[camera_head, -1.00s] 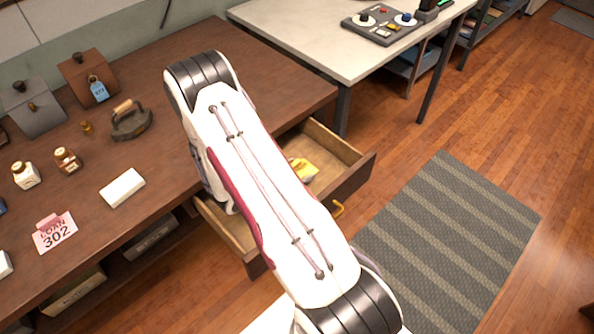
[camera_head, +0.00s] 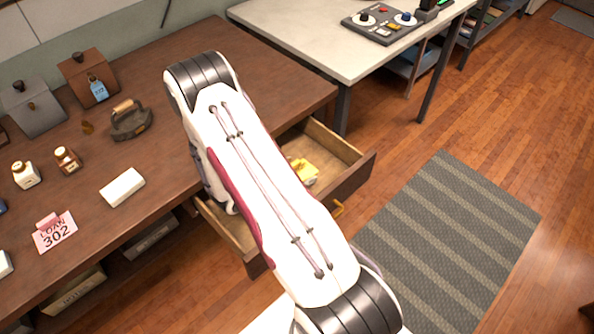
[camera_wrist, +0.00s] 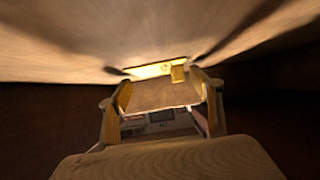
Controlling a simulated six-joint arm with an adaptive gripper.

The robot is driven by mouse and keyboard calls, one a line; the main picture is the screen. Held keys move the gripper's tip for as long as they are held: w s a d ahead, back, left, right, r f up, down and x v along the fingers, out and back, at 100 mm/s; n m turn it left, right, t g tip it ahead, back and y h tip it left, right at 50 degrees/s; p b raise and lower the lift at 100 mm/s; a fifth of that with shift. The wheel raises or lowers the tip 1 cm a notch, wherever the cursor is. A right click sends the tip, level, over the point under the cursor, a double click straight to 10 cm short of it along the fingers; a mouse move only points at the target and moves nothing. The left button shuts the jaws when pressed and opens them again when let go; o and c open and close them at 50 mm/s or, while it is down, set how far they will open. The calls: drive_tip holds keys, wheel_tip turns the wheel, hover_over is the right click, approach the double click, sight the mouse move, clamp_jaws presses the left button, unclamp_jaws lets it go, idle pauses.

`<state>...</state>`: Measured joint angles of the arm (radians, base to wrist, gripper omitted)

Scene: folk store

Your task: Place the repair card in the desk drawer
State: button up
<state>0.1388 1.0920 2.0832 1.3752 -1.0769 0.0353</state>
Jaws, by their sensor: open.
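A yellow card-like thing (camera_head: 303,172), likely the repair card, lies inside the open desk drawer (camera_head: 350,182). My arm covers part of the drawer and hides my gripper in the head view. In the wrist view my gripper (camera_wrist: 160,88) is open, its two fingers apart. A bright yellow strip with a small tab (camera_wrist: 160,69) shows just beyond the fingertips, against pale wood. It looks apart from the fingers, but the dim view leaves the exact gap unclear. Any writing on it cannot be read.
The dark wooden desk (camera_head: 170,185) holds a pink loan card 302 (camera_head: 55,232), a white block (camera_head: 122,187), small bottles (camera_head: 67,160), an iron (camera_head: 131,120) and tagged leather pouches (camera_head: 88,75). A pale table (camera_head: 330,40) stands behind. A striped rug (camera_head: 450,240) lies on the floor.

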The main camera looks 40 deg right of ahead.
drive_tip(key=shift+r, duration=0.15)
drive_tip(key=shift+v, duration=3.75)
